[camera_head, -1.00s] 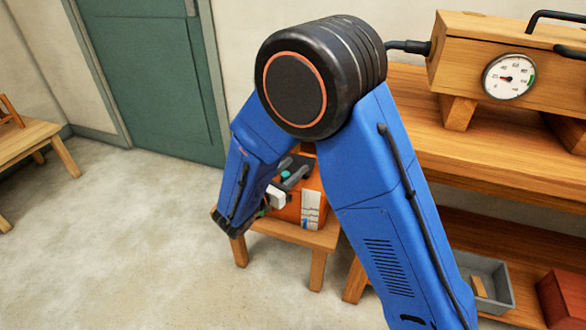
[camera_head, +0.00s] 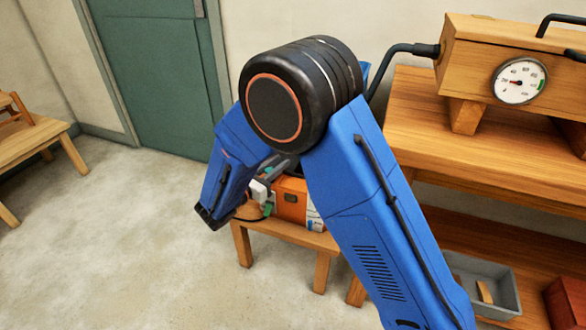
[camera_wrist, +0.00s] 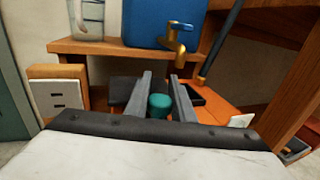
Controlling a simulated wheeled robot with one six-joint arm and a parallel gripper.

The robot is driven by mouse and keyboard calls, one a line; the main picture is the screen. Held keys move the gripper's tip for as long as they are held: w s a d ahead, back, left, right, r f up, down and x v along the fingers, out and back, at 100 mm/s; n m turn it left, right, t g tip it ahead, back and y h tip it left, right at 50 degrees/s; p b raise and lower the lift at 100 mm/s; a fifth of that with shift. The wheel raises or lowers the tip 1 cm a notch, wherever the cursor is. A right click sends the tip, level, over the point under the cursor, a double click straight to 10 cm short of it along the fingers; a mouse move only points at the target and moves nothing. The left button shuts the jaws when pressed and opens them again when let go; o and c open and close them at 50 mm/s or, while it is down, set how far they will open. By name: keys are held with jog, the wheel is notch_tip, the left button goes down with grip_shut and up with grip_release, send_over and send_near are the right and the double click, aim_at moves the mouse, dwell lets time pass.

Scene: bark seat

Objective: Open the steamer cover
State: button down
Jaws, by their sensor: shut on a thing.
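The orange steamer unit (camera_head: 290,203) sits on a low wooden stool at the centre of the head view, partly hidden by my arm. Its orange surface (camera_wrist: 218,112) shows in the wrist view. A teal knob (camera_wrist: 159,106) stands between my two grey fingers there. My gripper (camera_wrist: 161,92) is shut on this knob. In the head view my gripper (camera_head: 268,184) is at the left side of the unit, largely hidden by my arm. I cannot tell whether the cover under the knob is raised.
A wooden steam box with a gauge (camera_head: 520,81) stands on the workbench (camera_head: 480,160) at right. A blue tank (camera_wrist: 160,24) with a brass tap (camera_wrist: 180,40) is just behind my fingers. A grey bin (camera_head: 485,278) sits lower right.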

jog(key=shift+w+a, duration=0.2)
jog(key=shift+a, duration=0.35)
jog(key=shift+w+a, duration=0.2)
jog(key=shift+a, duration=0.35)
jog(key=c, duration=1.5)
grip_release()
jog(key=shift+s, duration=0.1)
jog(key=v, duration=1.7)
jog(key=shift+s+a+f, duration=0.1)
jog(key=shift+a, duration=0.05)
